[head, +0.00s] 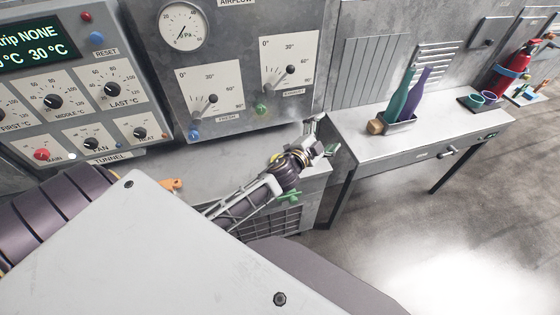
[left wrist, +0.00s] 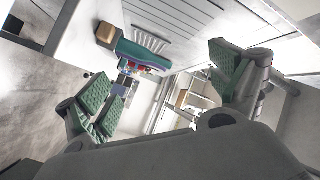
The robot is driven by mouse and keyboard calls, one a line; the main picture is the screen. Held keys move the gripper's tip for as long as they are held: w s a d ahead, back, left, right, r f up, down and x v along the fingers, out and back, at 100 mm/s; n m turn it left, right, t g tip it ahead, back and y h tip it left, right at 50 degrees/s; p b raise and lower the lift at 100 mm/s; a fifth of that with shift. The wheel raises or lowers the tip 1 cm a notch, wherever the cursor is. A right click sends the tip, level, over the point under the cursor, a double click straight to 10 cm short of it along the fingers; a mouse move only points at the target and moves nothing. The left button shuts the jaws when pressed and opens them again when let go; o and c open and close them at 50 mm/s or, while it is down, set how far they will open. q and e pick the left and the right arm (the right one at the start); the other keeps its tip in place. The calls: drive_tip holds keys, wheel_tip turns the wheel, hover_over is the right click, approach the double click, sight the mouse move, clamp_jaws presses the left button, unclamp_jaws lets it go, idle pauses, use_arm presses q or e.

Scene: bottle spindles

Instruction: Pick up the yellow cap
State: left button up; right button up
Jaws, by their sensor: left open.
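I cannot make out a yellow cap for certain in either view. My left gripper (head: 318,140) is left of the table and apart from the block. My right gripper is out of view.
The side table (head: 361,151) has clear top around the tray. The control panel (head: 230,70) rises behind my left arm. An orange piece (head: 170,185) shows partly beside my body.

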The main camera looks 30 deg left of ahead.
use_arm(q)
drive_tip(key=s+d+r+m+g+h, duration=0.1)
drive_tip(key=d+r+m+g+h, duration=0.3)
drive_tip(key=d+m+h, duration=0.45)
drive_tip(key=s+d+r+m+g+h, duration=0.1)
drive_tip(key=d+r+m+g+h, duration=0.35)
drive_tip(key=m, duration=0.75)
drive_tip(key=s+a+f+m+g+y, duration=0.3)
drive_tip(key=a+f+m+g+y, duration=0.5)
drive_tip(key=f, duration=0.4)
drive_tip(key=a+g+y, duration=0.1)
drive_tip(key=a+y, duration=0.5)
drive_tip(key=a, duration=1.3)
drive_tip(key=shift+w+y, duration=0.15)
drive_tip(key=shift+y, duration=0.25)
